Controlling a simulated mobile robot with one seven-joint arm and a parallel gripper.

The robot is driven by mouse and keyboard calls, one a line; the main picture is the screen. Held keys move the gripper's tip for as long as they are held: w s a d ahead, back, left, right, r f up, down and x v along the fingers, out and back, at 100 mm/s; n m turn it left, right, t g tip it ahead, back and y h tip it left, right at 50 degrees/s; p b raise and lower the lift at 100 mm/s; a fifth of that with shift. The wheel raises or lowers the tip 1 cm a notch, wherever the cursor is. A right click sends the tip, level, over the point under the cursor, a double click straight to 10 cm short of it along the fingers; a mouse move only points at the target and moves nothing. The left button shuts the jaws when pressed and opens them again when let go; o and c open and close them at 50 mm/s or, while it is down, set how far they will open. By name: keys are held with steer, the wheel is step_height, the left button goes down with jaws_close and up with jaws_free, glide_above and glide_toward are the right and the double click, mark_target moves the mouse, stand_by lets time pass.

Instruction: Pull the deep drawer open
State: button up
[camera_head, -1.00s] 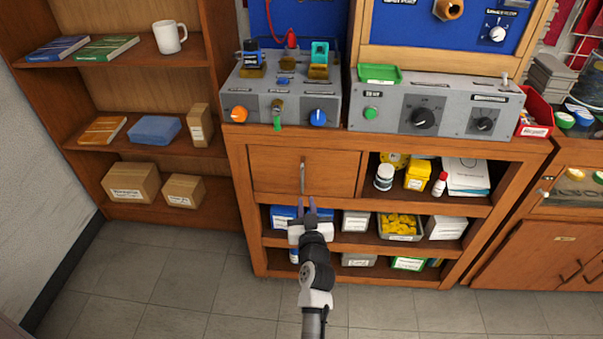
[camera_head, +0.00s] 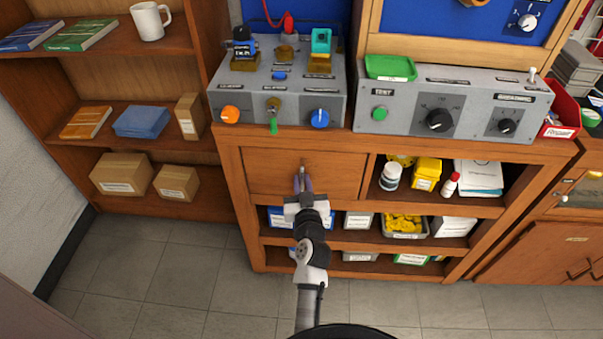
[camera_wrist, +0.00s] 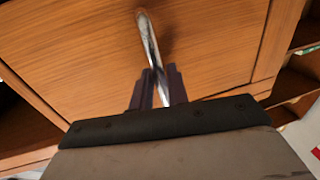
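The deep drawer (camera_head: 270,172) is a plain wooden front under the bench top, at the left of the cabinet, and looks closed. Its upright metal handle (camera_head: 303,171) is at the middle of the front; in the wrist view the handle (camera_wrist: 149,40) runs down toward my fingers. My gripper (camera_head: 303,184) is in front of the lower part of the handle. In the wrist view my gripper's two dark fingers (camera_wrist: 159,80) are apart, with the handle's lower end between them. I cannot tell whether they touch it. The gripper hides part of the drawer's lower edge.
Grey control boxes (camera_head: 450,105) stand on the bench top above. Open shelves with a white bottle (camera_head: 390,176), a yellow container (camera_head: 426,174) and several bins lie right of and below the drawer. A bookcase (camera_head: 120,95) stands at the left. The tiled floor (camera_head: 180,265) in front is clear.

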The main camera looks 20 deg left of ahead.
steer(key=shift+w+a, duration=0.15)
steer(key=shift+w, duration=0.1)
jaws_close()
steer(key=shift+s, duration=0.1)
